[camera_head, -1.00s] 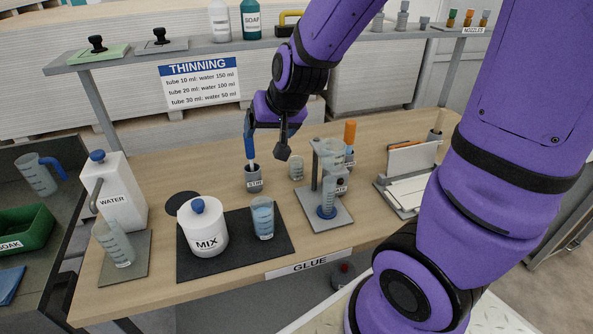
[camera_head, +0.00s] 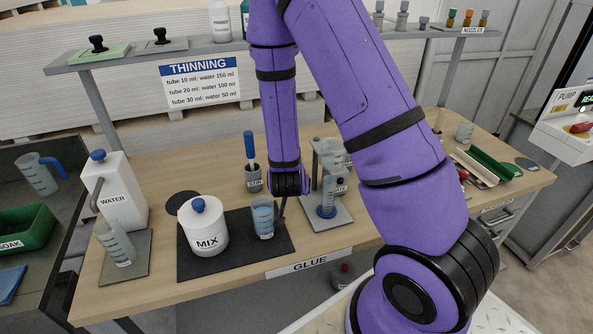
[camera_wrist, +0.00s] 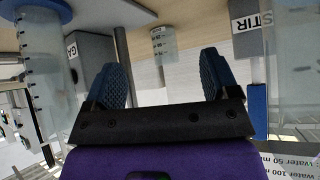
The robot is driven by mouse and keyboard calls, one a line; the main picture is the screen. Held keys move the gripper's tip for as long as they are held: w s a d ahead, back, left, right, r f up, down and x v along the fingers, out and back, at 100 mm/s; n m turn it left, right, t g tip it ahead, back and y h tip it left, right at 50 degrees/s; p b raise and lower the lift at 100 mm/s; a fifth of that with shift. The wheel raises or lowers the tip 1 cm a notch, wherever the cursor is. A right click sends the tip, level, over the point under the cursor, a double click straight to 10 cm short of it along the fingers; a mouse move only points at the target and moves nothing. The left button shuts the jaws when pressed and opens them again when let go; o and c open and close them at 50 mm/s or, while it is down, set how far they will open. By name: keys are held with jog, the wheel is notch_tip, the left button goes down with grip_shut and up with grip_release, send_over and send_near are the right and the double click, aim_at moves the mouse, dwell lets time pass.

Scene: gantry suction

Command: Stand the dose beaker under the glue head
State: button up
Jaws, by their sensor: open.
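A small clear graduated beaker (camera_wrist: 163,45), likely the dose beaker, stands ahead of my gripper (camera_wrist: 163,84) in the wrist view. It lies in line with the gap between the fingers, apart from them. My gripper is open and empty. In the head view, my arm hides this beaker, and my gripper (camera_head: 284,204) is low beside the larger blue-filled beaker (camera_head: 262,218) on the black mat. I cannot tell which part is the glue head.
The STIR holder (camera_head: 253,180) with a blue-handled stick is close behind my gripper; it also shows in the wrist view (camera_wrist: 262,35). The MIX pot (camera_head: 203,228), WATER jug (camera_head: 115,192) and another beaker (camera_head: 115,243) stand to the left. A green tray (camera_head: 495,163) lies to the right.

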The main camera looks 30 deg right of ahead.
jog(key=shift+w+d+f, duration=0.15)
jog(key=shift+d+f, duration=0.2)
jog(key=shift+f, duration=0.05)
jog(key=w+d, duration=0.2)
jog(key=w, duration=0.1)
jog(key=w+d, duration=0.2)
jog(key=w, duration=0.1)
jog(key=w+d, duration=0.3)
jog(key=shift+w, duration=0.1)
jog(key=shift+x, duration=2.55)
jog(key=shift+w+d+r, duration=0.1)
jog(key=shift+r, duration=0.05)
jog(key=c, duration=1.1)
